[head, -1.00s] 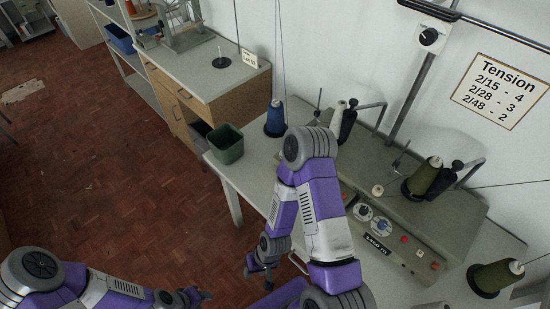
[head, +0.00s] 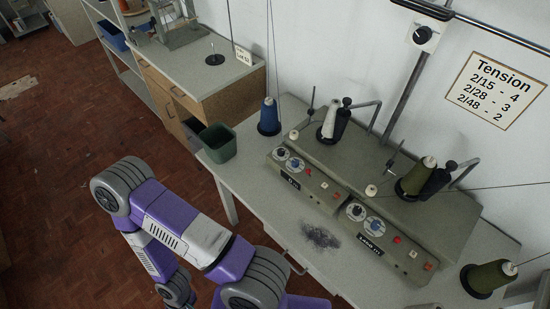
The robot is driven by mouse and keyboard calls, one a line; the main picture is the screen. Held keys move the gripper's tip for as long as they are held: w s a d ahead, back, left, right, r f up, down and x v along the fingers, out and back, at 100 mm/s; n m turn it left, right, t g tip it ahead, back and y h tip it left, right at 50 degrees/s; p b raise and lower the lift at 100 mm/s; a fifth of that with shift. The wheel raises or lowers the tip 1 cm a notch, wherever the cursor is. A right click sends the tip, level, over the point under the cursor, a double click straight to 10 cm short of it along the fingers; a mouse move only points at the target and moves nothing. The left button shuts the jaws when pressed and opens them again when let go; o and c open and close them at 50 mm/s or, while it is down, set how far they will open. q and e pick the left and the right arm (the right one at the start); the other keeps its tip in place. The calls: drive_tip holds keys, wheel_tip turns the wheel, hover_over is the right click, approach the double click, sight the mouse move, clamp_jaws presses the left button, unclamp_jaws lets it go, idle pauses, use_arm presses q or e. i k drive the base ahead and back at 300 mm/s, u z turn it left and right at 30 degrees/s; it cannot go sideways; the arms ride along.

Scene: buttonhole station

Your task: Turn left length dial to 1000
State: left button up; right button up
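Two grey-green control boxes stand on the bench, side by side. The left box (head: 318,193) has two round dials near its left end, a smaller upper one (head: 281,153) and a larger blue-centred one (head: 295,164). The right box (head: 405,257) has a similar pair, a pale dial (head: 356,212) and a blue dial (head: 375,226). The dial markings are too small to read, so I cannot tell which dial is for length or where it points. My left gripper is out of view.
A dark smudge (head: 320,236) lies on the bench in front of the boxes. A blue thread cone (head: 269,116), a green bin (head: 216,143) and olive cones (head: 489,278) stand around. A wall knob (head: 426,37) and Tension sign (head: 497,91) are above. Both panels are unobstructed.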

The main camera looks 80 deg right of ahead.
sight(294, 163)
drive_tip(key=k, duration=0.7)
drive_tip(key=z, duration=1.4)
drive_tip(key=i, duration=0.5)
